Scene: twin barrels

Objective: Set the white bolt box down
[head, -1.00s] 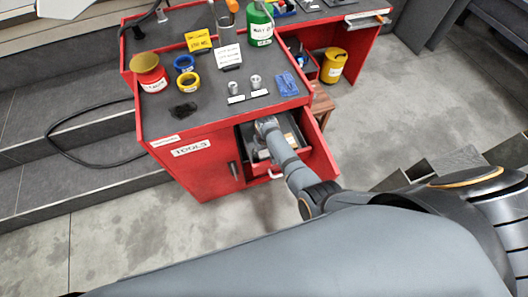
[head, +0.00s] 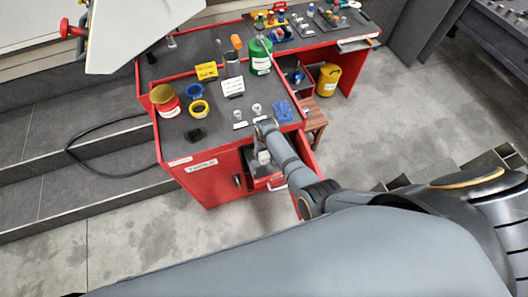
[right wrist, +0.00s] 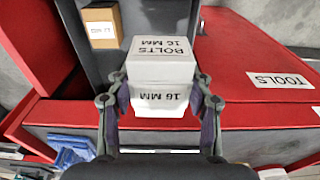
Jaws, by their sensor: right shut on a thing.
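The white bolt box, lettered "BOLTS 16 MM", shows large in the right wrist view (right wrist: 163,62). My right gripper (right wrist: 162,92) is shut on it, with one finger on each side. In the head view my right gripper (head: 266,130) is above the open drawer (head: 305,160) of the red tool cabinet (head: 212,180). A small pale part of the box (head: 263,157) shows below it there. The box's underside is hidden. My left gripper is not in view.
A small brown box (right wrist: 102,25) lies in the dark drawer. The grey cabinet top (head: 220,122) bears a red tin (head: 166,104), tape rolls (head: 199,108), two small metal cylinders (head: 257,109) and a blue item (head: 283,111). Bare grey top lies between them.

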